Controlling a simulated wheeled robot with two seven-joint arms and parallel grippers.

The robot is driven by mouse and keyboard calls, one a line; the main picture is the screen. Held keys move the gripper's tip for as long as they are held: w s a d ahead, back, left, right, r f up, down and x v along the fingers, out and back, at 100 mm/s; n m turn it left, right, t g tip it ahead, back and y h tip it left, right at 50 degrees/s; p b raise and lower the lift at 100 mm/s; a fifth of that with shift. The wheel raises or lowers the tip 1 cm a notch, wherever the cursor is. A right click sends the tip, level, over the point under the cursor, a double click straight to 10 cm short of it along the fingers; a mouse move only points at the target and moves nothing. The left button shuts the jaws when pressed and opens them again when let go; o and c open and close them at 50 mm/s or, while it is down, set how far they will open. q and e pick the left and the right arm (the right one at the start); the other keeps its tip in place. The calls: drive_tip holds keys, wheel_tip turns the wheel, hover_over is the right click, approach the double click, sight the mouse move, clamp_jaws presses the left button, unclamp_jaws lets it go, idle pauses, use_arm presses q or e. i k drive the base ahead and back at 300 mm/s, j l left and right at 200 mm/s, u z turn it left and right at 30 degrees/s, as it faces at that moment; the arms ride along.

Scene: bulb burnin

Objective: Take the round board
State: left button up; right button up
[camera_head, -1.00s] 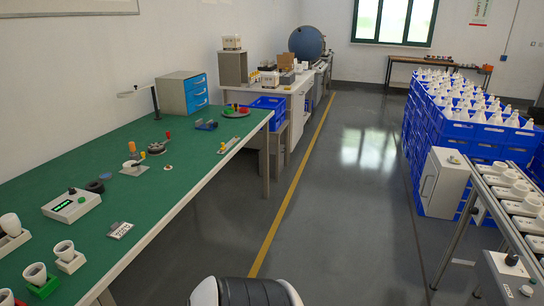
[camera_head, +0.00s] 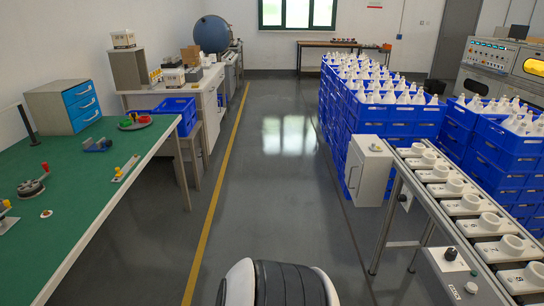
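A flat round piece (camera_head: 150,124) with red, green and yellow parts on it lies near the far end of the green-topped bench (camera_head: 110,170). A smaller dark round piece (camera_head: 33,189) with a red-topped knob lies nearer, at the left edge of the picture. I cannot tell for certain which of these is the round board. Neither of my grippers shows in the head view.
A blue-drawer cabinet (camera_head: 63,107) stands on the bench. Blue crates (camera_head: 385,118) with white bulbs are stacked at right, behind a white cabinet (camera_head: 371,170) and a rack of numbered sockets (camera_head: 463,204). The grey aisle floor (camera_head: 275,205) is clear.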

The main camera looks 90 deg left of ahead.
sight(46, 213)
drive_tip(key=j+u, duration=0.25)
drive_tip(key=j, duration=0.35)
drive_tip(key=i+j+u, duration=0.25)
drive_tip(key=j, duration=0.35)
drive_tip(key=j+u, duration=0.2)
drive_tip(key=u, duration=0.25)
drive_tip(key=j+u, duration=0.2)
drive_tip(key=u, duration=0.25)
drive_tip(key=j+u, duration=0.2)
drive_tip(key=u, duration=0.25)
drive_tip(key=j+u, duration=0.15)
drive_tip(key=u, duration=0.3)
drive_tip(key=i+j+u, duration=0.1)
drive_tip(key=u, duration=0.3)
